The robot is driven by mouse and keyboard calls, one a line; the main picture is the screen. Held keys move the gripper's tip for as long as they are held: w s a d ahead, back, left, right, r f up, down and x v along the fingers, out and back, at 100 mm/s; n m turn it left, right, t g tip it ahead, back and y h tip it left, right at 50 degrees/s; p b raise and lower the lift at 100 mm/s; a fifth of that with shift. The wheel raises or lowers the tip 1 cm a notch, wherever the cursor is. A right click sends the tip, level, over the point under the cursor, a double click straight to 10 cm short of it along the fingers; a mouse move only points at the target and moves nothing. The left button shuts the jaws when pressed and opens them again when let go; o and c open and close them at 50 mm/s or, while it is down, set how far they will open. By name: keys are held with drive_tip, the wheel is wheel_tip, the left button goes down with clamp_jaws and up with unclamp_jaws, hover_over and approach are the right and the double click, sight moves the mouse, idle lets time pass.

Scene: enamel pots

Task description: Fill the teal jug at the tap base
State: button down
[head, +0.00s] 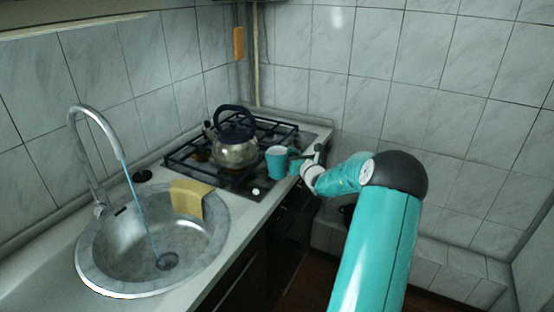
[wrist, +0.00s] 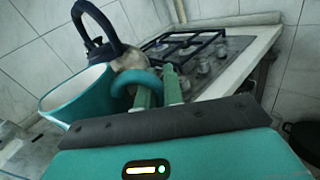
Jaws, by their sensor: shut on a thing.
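The teal jug (head: 277,164) is upright at the front edge of the stove, with a pale inside. In the wrist view the jug (wrist: 78,100) fills the left side, its ring handle toward me. My gripper (head: 297,166) reaches it from the right. In the wrist view my gripper (wrist: 158,85) is shut on the jug's handle. Whether the jug's bottom touches the stove is unclear. The tap (head: 95,122) arches over the sink at the left, and a thin blue stream runs from its spout to the drain. The jug is well to the right of this stream.
A kettle (head: 235,145) with a dark handle stands on the gas stove (head: 185,158), just behind and left of the jug. The round metal sink (head: 95,262) has a yellow cloth (head: 187,198) over its right rim. A narrow strip of counter separates sink and stove.

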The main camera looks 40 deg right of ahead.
idle(0.3)
drive_tip(key=s+d, duration=0.4)
drive_tip(key=s, duration=0.2)
drive_tip(key=shift+s+d, duration=0.35)
drive_tip(key=shift+s, duration=0.1)
idle(0.3)
